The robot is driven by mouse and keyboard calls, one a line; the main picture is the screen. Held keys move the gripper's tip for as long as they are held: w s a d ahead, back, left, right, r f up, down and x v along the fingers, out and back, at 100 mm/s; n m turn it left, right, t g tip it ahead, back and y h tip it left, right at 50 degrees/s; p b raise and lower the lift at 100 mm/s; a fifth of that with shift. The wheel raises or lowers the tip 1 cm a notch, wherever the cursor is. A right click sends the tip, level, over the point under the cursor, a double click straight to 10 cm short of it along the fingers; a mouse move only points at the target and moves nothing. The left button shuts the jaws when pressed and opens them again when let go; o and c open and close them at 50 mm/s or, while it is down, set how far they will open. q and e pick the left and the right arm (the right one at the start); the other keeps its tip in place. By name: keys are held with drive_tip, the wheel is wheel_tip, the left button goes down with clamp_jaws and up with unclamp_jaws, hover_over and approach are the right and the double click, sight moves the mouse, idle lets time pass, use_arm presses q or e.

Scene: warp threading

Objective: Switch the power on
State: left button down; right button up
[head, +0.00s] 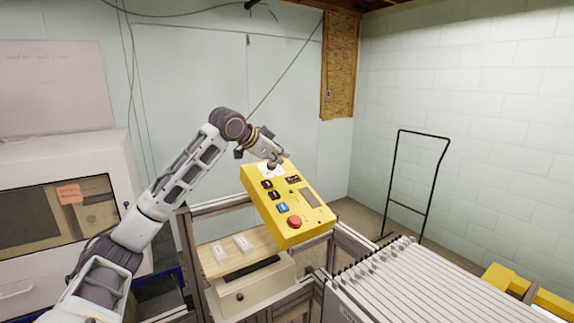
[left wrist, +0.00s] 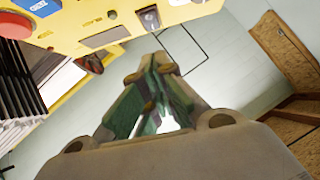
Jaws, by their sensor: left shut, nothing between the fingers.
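The yellow control panel (head: 265,207) stands tilted on the metal frame. It carries a red round button (head: 294,222), a blue button (head: 282,207), several black switches and a dark display (head: 310,197). A white plate (head: 263,171) is at its upper end, partly hidden by my left gripper (head: 273,165). The gripper is shut and empty, its tips at or just above that plate; contact cannot be told. In the left wrist view the shut fingers (left wrist: 156,68) point toward the panel's edge (left wrist: 110,50), where a dark switch (left wrist: 149,17) shows just beyond the tips. My right gripper is not in view.
A machine with many pale slats (head: 430,285) lies right of the panel. A box with a wooden top (head: 222,259) sits below it. A white cabinet (head: 60,165) is at left. A black wire frame (head: 398,184) stands by the right wall, with open floor around it.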

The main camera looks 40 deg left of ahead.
use_arm(q)
drive_tip(key=v, duration=0.2)
drive_tip(key=shift+s+r, duration=0.2)
drive_tip(key=shift+d, duration=0.1)
drive_tip(key=shift+w+b, duration=0.15)
drive_tip(key=shift+b, duration=0.2)
drive_tip(key=shift+w+d+r, duration=0.25)
drive_tip(key=shift+w+d, duration=0.2)
drive_tip(key=shift+w, duration=0.1)
drive_tip(key=shift+w+f, duration=0.1)
idle(0.3)
drive_tip(key=p, duration=0.3)
hover_over(293, 179)
drive_tip(key=d, duration=0.2)
drive_tip(key=f, duration=0.6)
drive_tip(key=shift+s+f, duration=0.2)
drive_tip(key=shift+f, duration=0.2)
drive_tip(key=shift+w+a+f, duration=0.15)
drive_tip(key=shift+a+f, duration=0.05)
drive_tip(key=shift+f, duration=0.4)
drive_tip(key=shift+w+a+f, duration=0.15)
drive_tip(key=shift+a+f, duration=0.05)
drive_tip(key=shift+f, duration=0.35)
